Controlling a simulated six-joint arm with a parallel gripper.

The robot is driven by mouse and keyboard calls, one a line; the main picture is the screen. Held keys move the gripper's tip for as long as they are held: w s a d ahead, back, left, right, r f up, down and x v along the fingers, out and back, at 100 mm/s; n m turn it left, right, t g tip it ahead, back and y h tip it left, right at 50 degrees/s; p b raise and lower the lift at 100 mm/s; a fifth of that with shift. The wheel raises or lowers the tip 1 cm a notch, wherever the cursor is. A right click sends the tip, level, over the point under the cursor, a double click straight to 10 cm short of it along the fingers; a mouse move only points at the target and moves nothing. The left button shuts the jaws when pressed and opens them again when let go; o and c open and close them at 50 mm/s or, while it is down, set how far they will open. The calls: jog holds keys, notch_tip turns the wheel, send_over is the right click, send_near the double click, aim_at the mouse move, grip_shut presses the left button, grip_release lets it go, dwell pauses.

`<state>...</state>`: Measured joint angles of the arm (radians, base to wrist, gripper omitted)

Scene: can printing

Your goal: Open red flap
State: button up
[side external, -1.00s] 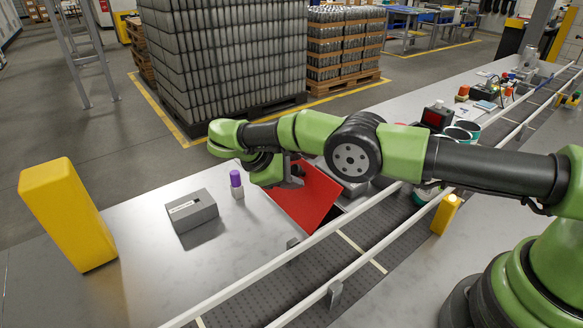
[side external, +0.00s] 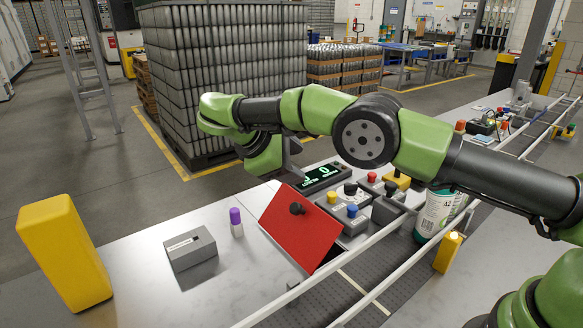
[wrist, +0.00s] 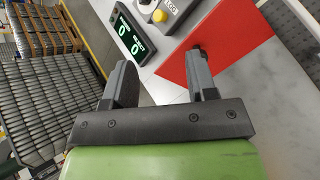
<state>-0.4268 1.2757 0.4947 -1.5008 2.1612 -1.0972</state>
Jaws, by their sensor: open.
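The red flap (side external: 303,235) is a flat red panel with a black knob (side external: 297,208) near its upper edge. It lies at a slant beside the conveyor, with a dark gap under its right edge. My gripper (wrist: 163,75) is open and empty. In the side view its fingers are partly hidden by my arm, above and behind the flap. In the wrist view the red flap (wrist: 240,45) lies beyond the right finger, which hides part of it. I cannot tell whether that finger touches the knob.
A control console with buttons (side external: 350,215) and a green digital display (side external: 322,176) sits just behind the flap. A grey box (side external: 190,248) and a purple-capped marker (side external: 235,222) stand to the left. The conveyor (side external: 345,290) runs along the right.

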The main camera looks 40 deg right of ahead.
aim_at(295, 205)
jog(key=n+y, duration=0.1)
jog(key=d+n+y, duration=0.1)
jog(key=shift+d+f+n+g, duration=0.1)
jog(key=shift+f+n+g, duration=0.2)
jog(key=shift+n, duration=0.1)
jog(key=shift+d+n+y, duration=0.2)
jog(key=shift+n+y, duration=0.6)
jog(key=shift+n, duration=0.1)
jog(key=shift+n+y, duration=0.8)
jog(key=shift+y, duration=0.2)
jog(key=shift+n+y, duration=0.6)
jog(key=shift+y, duration=0.1)
jog(key=shift+a+r+n+y, duration=0.15)
jog(key=shift+n+y, duration=0.25)
jog(key=shift+y, duration=0.2)
jog(key=shift+a+r+n+y, duration=0.1)
jog(key=shift+n+y, duration=0.3)
jog(key=shift+y, duration=0.2)
notch_tip(295, 205, down, 10)
jog(key=shift+r, duration=0.15)
jog(key=shift+c, duration=0.5)
grip_shut()
